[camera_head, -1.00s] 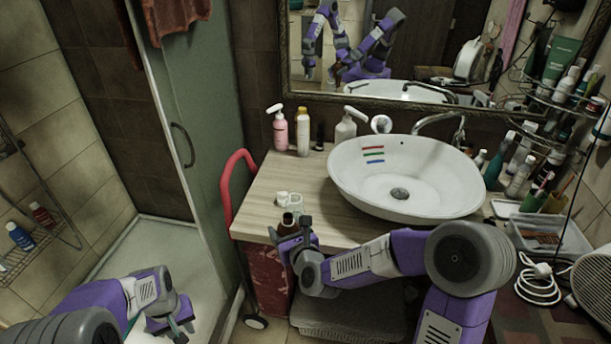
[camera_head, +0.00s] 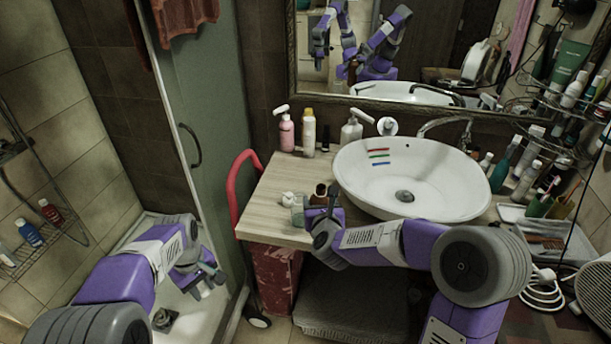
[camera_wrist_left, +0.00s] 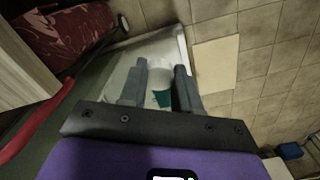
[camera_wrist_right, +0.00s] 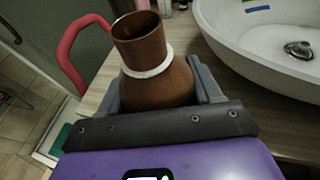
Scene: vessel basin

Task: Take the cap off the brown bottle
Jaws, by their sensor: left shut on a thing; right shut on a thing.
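The brown bottle (camera_head: 321,189) is at the front of the counter, tilted little or not at all. My right gripper (camera_head: 322,208) is shut around its body. In the right wrist view the bottle (camera_wrist_right: 152,62) shows an open, bare mouth and a pale ring around its neck. No cap sits on it. My left gripper (camera_head: 207,290) is away to the left, over the shower floor, pointing down. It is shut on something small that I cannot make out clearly. In the left wrist view a teal patch shows between its fingers (camera_wrist_left: 161,85). I cannot tell whether this is the cap.
Small white jars (camera_head: 291,199) stand just left of the bottle. The white basin (camera_head: 365,195) is close on its right. Pump bottles (camera_head: 287,132) stand at the back of the wooden counter (camera_head: 268,212). A red handle (camera_head: 236,185) rises at its left edge.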

